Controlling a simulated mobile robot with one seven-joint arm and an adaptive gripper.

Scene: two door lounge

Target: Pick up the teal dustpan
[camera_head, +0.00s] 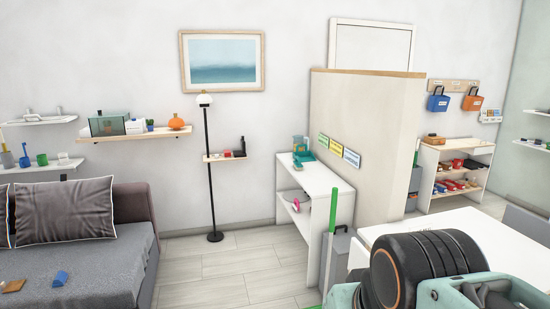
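A small teal object (304,157), which looks like the dustpan, lies on top of the low white shelf unit (328,183) at the middle right of the head view. It is small in the picture, so its exact shape and handle direction are hard to tell. A teal-grey jug-like item (299,144) stands right behind it. Part of my arm, black and pale teal, fills the lower right corner. My gripper's fingers do not show. I see nothing of mine near the teal object.
A beige partition (364,140) stands right of the shelf unit. A grey bin (338,255) and green pole (333,220) stand before it. A white table (490,240) is at right, a grey sofa (85,265) at left. The wooden floor (235,265) between is clear.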

